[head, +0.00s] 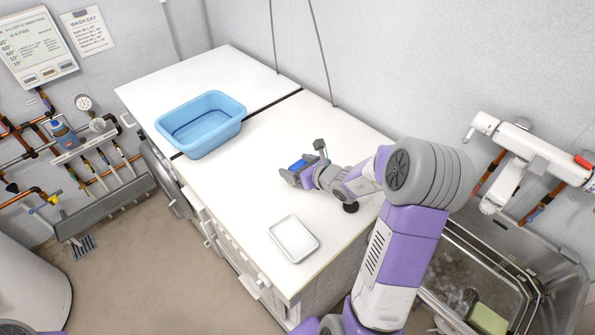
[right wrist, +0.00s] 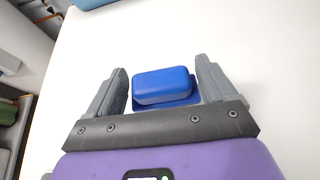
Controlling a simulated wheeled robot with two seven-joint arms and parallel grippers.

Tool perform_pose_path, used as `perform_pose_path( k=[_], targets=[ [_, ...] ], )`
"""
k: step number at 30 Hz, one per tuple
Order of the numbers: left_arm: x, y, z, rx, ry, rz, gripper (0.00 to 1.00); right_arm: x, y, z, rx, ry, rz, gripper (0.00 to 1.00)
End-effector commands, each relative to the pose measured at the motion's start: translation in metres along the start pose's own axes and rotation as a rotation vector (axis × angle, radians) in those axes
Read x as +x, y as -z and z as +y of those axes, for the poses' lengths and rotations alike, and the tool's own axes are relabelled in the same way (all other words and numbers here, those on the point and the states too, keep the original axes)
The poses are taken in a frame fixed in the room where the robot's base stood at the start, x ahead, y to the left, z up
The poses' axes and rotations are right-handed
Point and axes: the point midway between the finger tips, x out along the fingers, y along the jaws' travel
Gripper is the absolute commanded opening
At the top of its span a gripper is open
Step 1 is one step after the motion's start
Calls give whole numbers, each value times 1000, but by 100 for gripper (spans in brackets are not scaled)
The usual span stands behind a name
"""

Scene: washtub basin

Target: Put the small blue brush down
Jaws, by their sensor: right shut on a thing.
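The small blue brush (head: 298,165) is between the fingers of my right gripper (head: 292,173), over the white worktop (head: 250,195). In the right wrist view the brush (right wrist: 163,86) shows as a rounded blue block with a darker blue part below it. The right gripper (right wrist: 162,72) is shut on it, one finger on each side. I cannot tell whether the brush touches the worktop. My left gripper is not in view.
A light blue basin (head: 215,138) stands at the back left of the worktop. A shallow white tray (head: 293,239) lies near the front. A metal sink (head: 440,290) is at the right, with a green block (head: 488,319) in it. The worktop around the brush is clear.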

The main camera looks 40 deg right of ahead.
Motion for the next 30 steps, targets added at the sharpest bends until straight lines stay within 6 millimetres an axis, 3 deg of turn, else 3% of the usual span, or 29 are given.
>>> perform_pose_path(
  k=[3,14,15,17,28,30],
  targets=[
    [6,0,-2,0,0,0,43,6,13,0,1,0,1,51],
    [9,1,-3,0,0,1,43,7,15,0,-1,1,-1,51],
    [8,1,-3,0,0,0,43,7,15,0,0,1,0,89],
    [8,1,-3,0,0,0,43,7,14,0,0,1,1,98],
    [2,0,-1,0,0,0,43,4,9,0,0,1,1,100],
    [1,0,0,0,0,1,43,-8,10,-1,-1,4,0,100]
  ],
)
